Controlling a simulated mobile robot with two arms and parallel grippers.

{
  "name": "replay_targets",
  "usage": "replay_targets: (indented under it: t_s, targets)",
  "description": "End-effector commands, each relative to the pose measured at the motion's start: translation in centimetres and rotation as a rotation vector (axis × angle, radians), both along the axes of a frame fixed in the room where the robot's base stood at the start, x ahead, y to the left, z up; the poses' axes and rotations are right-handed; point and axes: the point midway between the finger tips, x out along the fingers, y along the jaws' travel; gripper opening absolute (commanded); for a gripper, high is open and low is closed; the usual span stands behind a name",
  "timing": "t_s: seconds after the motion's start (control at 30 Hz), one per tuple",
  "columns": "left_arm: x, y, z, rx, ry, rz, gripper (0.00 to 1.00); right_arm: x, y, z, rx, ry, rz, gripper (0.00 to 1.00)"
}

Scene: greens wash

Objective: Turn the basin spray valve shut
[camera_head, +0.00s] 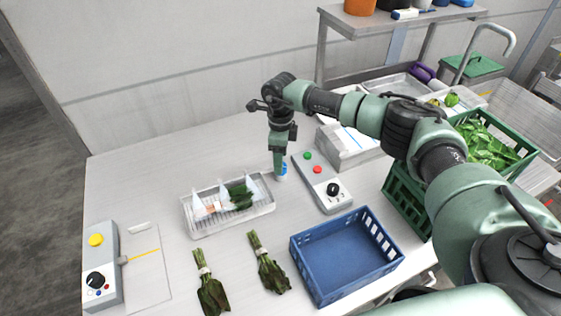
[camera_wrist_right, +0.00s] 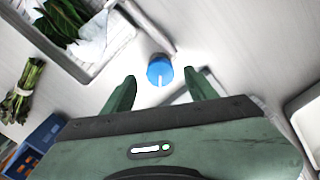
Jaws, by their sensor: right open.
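A round blue knob with a white line (camera_wrist_right: 160,70), which looks like the spray valve, shows in the right wrist view. It sits just beyond and between the spread fingertips of my right gripper (camera_wrist_right: 159,80). In the head view only a small blue part of the knob (camera_head: 284,169) shows beside my right gripper (camera_head: 279,174), which points down at the table. My right gripper is open with nothing between its fingers. I cannot tell how far above the knob the fingertips are. My left gripper is not in view.
A wire tray with greens (camera_head: 228,208) stands left of the knob, and a grey box with green and red buttons and a black dial (camera_head: 322,183) stands right. Bundled greens (camera_head: 268,265), a blue crate (camera_head: 346,256) and a yellow-button box (camera_head: 100,265) are nearer the front.

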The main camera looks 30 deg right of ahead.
Motion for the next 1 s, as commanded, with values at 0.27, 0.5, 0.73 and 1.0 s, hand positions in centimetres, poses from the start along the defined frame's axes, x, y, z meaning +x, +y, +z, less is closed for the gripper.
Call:
replay_targets:
  t_s: [0.27, 0.5, 0.73, 1.0]
  targets:
    - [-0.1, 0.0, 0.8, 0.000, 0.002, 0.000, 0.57, 0.0, 0.0, -2.7, 0.001, 0.001, -0.001, 0.57]
    - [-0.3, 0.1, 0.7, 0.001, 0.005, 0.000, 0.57, 0.0, 0.0, -2.9, 0.001, -0.001, 0.000, 0.57]
    - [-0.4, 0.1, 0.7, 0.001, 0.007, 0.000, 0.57, 0.0, 0.0, -2.9, 0.001, -0.001, 0.000, 0.02]
    - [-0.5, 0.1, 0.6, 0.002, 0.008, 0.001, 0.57, 0.0, 0.0, -2.9, 0.001, -0.001, -0.018, 0.00]
